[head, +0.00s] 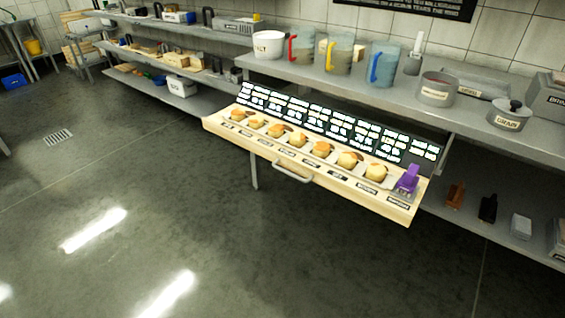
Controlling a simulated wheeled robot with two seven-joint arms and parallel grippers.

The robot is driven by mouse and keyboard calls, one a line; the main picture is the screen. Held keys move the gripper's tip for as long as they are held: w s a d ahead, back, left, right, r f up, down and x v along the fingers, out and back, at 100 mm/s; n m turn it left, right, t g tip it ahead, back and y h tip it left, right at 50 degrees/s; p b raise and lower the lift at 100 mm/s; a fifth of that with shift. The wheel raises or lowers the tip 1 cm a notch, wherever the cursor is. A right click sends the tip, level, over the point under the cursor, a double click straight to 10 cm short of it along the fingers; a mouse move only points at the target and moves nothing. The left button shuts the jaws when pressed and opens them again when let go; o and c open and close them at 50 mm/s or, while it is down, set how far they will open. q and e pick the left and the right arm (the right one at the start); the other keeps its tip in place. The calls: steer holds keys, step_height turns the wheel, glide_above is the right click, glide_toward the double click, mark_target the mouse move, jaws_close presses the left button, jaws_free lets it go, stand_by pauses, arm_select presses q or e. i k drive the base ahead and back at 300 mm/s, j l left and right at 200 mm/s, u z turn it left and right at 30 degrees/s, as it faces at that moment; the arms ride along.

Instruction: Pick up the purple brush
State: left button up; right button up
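The purple brush (408,179) lies at the right end of an open wooden drawer (312,182), beside a row of several small cheese pieces on white papers. It looks like a small purple block with a raised part; its finer shape is too small to tell. Neither of my grippers shows in the head view.
The drawer sticks out below a grey counter (470,115) and has a metal handle (292,171) on its front. Jugs, a white tub (268,44) and lidded pots (509,114) stand on the counter. A lower shelf at right holds a brown brush (455,195) and other items. The floor in front is clear.

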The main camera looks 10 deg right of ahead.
mark_target(407, 182)
steer(key=z, duration=1.4)
